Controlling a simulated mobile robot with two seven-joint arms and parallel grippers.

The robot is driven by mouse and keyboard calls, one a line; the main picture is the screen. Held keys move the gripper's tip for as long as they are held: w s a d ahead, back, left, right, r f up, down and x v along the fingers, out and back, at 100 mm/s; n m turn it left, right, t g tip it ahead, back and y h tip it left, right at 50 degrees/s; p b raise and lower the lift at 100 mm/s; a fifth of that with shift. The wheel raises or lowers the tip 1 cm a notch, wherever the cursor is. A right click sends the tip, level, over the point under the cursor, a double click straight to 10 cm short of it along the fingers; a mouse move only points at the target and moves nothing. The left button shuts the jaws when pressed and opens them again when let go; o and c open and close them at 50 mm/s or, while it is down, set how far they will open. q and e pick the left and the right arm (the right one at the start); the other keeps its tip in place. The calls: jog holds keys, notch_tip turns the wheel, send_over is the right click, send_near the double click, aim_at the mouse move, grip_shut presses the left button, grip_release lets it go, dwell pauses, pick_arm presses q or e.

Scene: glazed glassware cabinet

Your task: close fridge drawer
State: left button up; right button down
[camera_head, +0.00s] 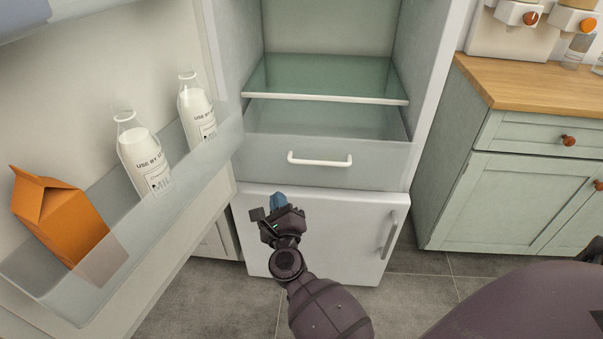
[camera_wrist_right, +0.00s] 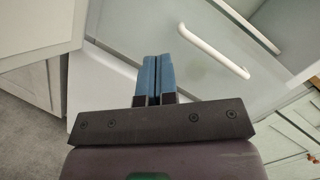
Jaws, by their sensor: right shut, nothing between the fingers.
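The fridge drawer (camera_head: 270,163) is a translucent grey front with a white bar handle (camera_head: 320,159), below the glass shelf inside the open fridge. It looks roughly in line with the fridge's front, but I cannot tell whether it is fully in. My right gripper (camera_head: 278,201) is in front of the fridge, just below the drawer and left of its handle. In the right wrist view its blue fingers (camera_wrist_right: 153,80) are together and empty. The drawer handle (camera_wrist_right: 213,50) shows beyond them, apart from the fingers. My left gripper is not in view.
The open fridge door (camera_head: 180,150) at left holds two milk bottles (camera_head: 144,160) and an orange carton (camera_head: 58,217) in its bin. A white lower door (camera_head: 340,230) is closed below the drawer. A green cabinet (camera_head: 520,190) with a wooden top stands at right.

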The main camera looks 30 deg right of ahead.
jog(key=s+d+f+m+g+h, duration=0.2)
jog(key=d+f+m+g+h, duration=0.15)
jog(key=m, duration=0.75)
send_near(305, 166)
jog(key=b+x, duration=0.1)
jog(key=x, duration=0.5)
jog(key=shift+w, duration=0.1)
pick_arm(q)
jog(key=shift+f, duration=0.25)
pick_arm(e)
jog(key=shift+w+d, duration=0.5)
